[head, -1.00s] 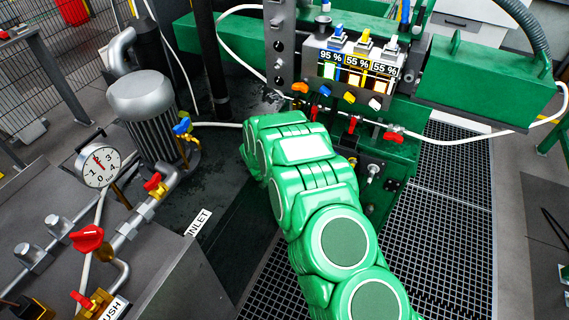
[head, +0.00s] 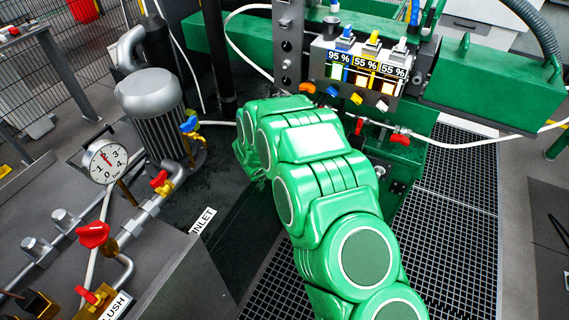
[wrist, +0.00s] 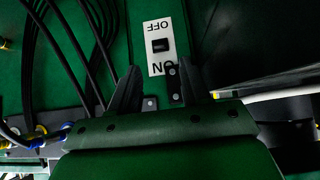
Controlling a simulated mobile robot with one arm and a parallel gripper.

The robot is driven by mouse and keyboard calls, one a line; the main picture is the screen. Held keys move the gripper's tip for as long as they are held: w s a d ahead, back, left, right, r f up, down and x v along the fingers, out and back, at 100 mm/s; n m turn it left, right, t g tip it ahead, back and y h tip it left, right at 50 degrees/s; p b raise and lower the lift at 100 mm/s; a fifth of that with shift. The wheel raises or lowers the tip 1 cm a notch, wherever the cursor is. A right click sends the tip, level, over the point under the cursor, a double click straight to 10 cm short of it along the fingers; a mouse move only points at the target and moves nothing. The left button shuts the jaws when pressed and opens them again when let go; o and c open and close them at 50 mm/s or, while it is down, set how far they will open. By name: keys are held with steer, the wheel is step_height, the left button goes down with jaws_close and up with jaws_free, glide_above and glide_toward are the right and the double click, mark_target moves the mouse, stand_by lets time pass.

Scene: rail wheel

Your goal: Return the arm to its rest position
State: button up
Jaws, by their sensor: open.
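My gripper (wrist: 158,88) shows in the wrist view with its two dark fingers apart and nothing between them. A white ON/OFF plate with a black rocker switch (wrist: 159,46) is on a green surface beyond the fingertips and appears upside down. I cannot tell how far the fingertips are from it. In the head view my green arm reaches up from the bottom right, bent towards the upper left, in front of the green machine (head: 481,85). My gripper is hidden behind the arm there.
A valve panel (head: 366,68) reading 95 %, 55 % and 55 % stands above the arm. A motor (head: 150,95), a pressure gauge (head: 105,160) and red-handled valves (head: 93,234) are at left. Black cables (wrist: 75,50) hang at left in the wrist view. Floor grating (head: 455,220) lies at right.

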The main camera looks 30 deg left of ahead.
stand_by(0.3)
step_height(320, 180, up, 16)
steer(key=w+d+g+y, duration=0.1)
steer(key=d+g+y, duration=0.1)
steer(key=y, duration=0.2)
steer(key=s+d+r+n+g+y, duration=0.25)
steer(key=s+d+r, duration=0.35)
steer(key=d+r, duration=0.55)
steer(key=s+d+r+m+g+h, duration=0.1)
steer(key=s+d+r+g+h, duration=0.2)
steer(key=s+d, duration=1.4)
steer(key=s+d+r+m+g+h, duration=0.1)
steer(key=s+d+r+g+h, duration=0.2)
steer(key=s+d, duration=1.5)
step_height(320, 180, up, 2)
steer(key=shift+d+r, duration=0.15)
steer(key=shift+d, duration=0.25)
